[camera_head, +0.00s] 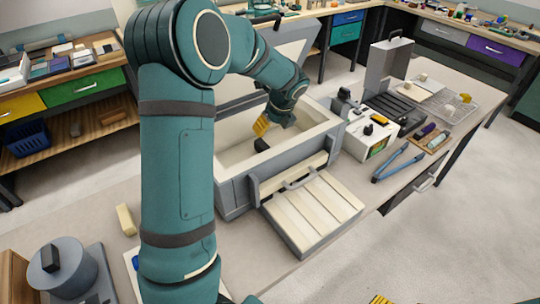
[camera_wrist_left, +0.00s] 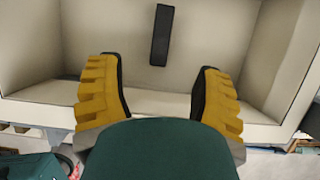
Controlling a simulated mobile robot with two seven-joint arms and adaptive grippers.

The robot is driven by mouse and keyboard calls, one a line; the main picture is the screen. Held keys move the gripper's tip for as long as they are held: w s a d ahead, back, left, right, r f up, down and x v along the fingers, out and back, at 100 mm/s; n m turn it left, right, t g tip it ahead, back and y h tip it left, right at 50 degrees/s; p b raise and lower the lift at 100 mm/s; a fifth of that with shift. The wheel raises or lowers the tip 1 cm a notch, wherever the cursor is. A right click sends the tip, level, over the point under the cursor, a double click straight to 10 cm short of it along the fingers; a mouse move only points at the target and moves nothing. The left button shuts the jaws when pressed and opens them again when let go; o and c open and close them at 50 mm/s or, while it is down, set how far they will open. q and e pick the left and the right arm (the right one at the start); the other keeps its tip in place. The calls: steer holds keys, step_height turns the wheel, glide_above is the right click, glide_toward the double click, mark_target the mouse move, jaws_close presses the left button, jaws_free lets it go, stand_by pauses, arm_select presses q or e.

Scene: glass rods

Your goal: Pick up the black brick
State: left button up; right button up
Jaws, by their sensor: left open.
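The black brick (camera_head: 262,145) lies inside a grey box with a cream lining (camera_head: 222,166). In the left wrist view the black brick (camera_wrist_left: 161,36) is a dark upright bar against the cream interior, beyond my fingertips. My left gripper (camera_head: 262,126) reaches into the box from above, close to the brick. In the wrist view my left gripper (camera_wrist_left: 158,90) is open, its two yellow ridged fingers wide apart with nothing between them. A gap shows between fingers and brick. A small yellow ridged piece at the head view's bottom edge looks like my right gripper (camera_head: 380,299), mostly cut off.
The box walls surround my left gripper closely. A slatted cream panel (camera_head: 312,210) with a handle lies in front. Blue-handled tongs (camera_head: 398,163), a white control unit (camera_head: 367,140) and a wire rack (camera_head: 447,106) are at right. A cream block (camera_head: 126,219) lies left of my arm.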

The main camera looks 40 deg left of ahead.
mark_target(265, 146)
arm_select(q)
steer(key=x, duration=0.4)
steer(key=b+x, duration=0.1)
steer(key=x, duration=0.3)
steer(key=shift+w+d+f, duration=0.1)
steer(key=shift+w+f, duration=0.15)
steer(key=shift+f, duration=0.15)
steer(key=shift+a+f, duration=0.25)
steer(key=shift+f, duration=0.3)
steer(key=shift+b+x, duration=0.55)
steer(key=shift+x, duration=1.8)
steer(key=shift+f, duration=0.25)
jaws_close()
